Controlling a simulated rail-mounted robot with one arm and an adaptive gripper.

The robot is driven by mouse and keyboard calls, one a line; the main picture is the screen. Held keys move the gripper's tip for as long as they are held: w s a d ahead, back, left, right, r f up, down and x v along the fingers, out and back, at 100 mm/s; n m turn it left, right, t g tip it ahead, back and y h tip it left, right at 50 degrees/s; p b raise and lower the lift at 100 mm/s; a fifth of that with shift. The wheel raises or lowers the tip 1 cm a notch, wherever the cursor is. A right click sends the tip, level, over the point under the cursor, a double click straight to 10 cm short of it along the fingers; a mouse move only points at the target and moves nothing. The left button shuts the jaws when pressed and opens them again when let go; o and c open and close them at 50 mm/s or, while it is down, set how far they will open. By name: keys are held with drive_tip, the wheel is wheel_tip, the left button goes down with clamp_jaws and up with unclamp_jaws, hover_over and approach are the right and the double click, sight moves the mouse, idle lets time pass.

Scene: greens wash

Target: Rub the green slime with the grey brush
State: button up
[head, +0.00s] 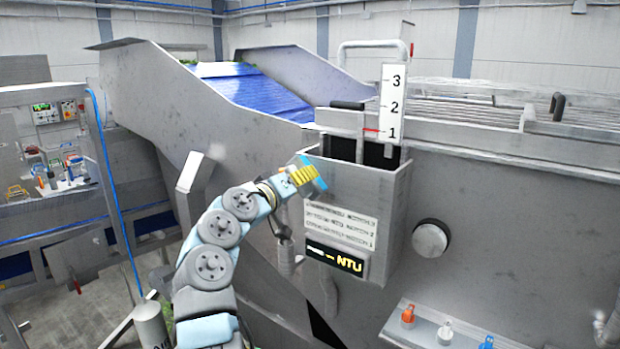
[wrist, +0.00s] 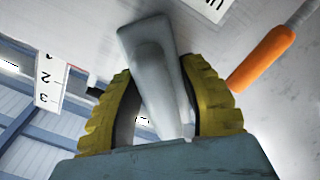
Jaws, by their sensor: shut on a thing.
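My gripper (head: 305,175), with ridged yellow fingers, is raised in front of the grey metal box at the middle of the head view. In the wrist view my gripper (wrist: 160,105) is shut on a smooth grey piece, the grey brush (wrist: 150,50), which sits between the two fingers and widens at its far end. Its bristles are not visible, and I cannot make out the brush in the head view. I cannot pick out the green slime in either view.
The box (head: 335,195) carries labels and an NTU display (head: 335,257). A numbered scale (head: 393,105) stands above it. A small shelf (head: 460,338) at lower right holds orange, white and blue items. An orange-handled item (wrist: 263,58) shows right of my fingers in the wrist view.

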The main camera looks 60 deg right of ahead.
drive_tip(key=shift+w, duration=0.35)
drive_tip(key=shift+w+a, duration=0.1)
drive_tip(key=shift+a, duration=0.25)
drive_tip(key=shift+w+a, duration=0.2)
drive_tip(key=shift+a, duration=1.1)
drive_tip(key=shift+w+a, duration=0.2)
drive_tip(key=shift+a, duration=1.1)
drive_tip(key=shift+w+a, duration=0.15)
drive_tip(key=shift+a, duration=0.6)
drive_tip(key=shift+w+a, duration=0.1)
drive_tip(key=shift+a, duration=0.6)
